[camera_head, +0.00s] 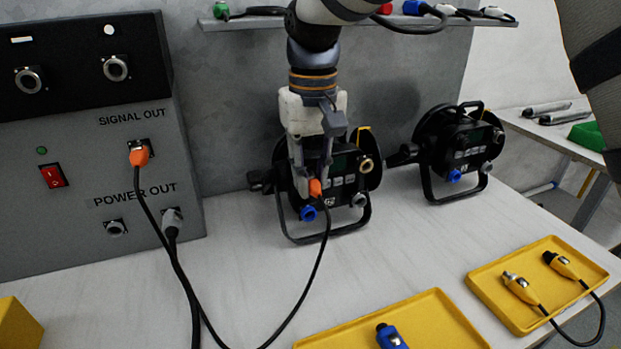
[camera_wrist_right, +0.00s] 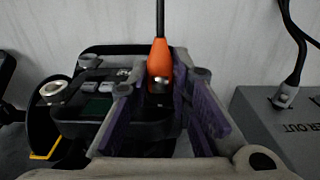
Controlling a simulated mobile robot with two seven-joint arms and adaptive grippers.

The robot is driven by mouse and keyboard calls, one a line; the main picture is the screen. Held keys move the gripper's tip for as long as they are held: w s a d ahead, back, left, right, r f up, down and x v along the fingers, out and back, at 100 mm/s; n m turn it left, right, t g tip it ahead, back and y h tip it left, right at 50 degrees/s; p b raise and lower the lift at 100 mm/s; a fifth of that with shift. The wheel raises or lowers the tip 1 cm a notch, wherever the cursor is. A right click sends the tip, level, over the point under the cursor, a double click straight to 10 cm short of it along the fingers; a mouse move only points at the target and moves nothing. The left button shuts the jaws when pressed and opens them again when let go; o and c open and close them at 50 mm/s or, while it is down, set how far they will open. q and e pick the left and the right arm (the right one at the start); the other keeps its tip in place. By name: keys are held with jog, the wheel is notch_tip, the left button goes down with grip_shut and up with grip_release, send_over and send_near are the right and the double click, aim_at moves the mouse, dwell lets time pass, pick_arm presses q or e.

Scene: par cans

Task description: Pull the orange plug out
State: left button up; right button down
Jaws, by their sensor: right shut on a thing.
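My right gripper (camera_head: 313,185) comes down from above in front of the near par can (camera_head: 365,205). It is shut on the orange plug (camera_head: 315,188) at the par can's back panel. In the right wrist view the orange plug (camera_wrist_right: 160,58) sits between the purple-padded fingers, with a silver metal part showing at its end. I cannot tell whether that end is inside a socket. A black cable (camera_head: 322,250) runs from the plug to the table and toward the grey power box. The cable's other orange plug (camera_head: 139,155) is in SIGNAL OUT. My left gripper is not in view.
A blue connector (camera_head: 308,213) sits just below the held plug. A second par can (camera_head: 460,145) stands to the right. Yellow trays (camera_head: 480,283) with connectors lie at the front. The grey box (camera_head: 70,235) stands at left, and a shelf (camera_head: 250,22) hangs behind.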

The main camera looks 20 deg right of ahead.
jog(key=shift+s, duration=0.15)
jog(key=shift+s+a, duration=0.15)
jog(key=shift+s, duration=1.85)
jog(key=shift+s, duration=0.2)
jog(key=s+a+f+n, duration=0.1)
jog(key=s+a+n, duration=0.45)
jog(key=a, duration=0.35)
jog(key=s+a+f+n, duration=0.1)
jog(key=s+a+n, duration=0.5)
jog(key=a, duration=0.4)
jog(key=s+a+f+n, duration=0.1)
jog(key=s+a+n, duration=0.4)
jog(key=a+n, duration=0.3)
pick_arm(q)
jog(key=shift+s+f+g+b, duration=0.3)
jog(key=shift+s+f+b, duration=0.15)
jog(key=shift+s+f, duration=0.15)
pick_arm(e)
jog(key=shift+m, duration=0.75)
jog(key=f, duration=1.1)
jog(key=shift+w+a+f, duration=0.15)
jog(key=shift+w+a, duration=0.1)
jog(key=shift+a, duration=0.15)
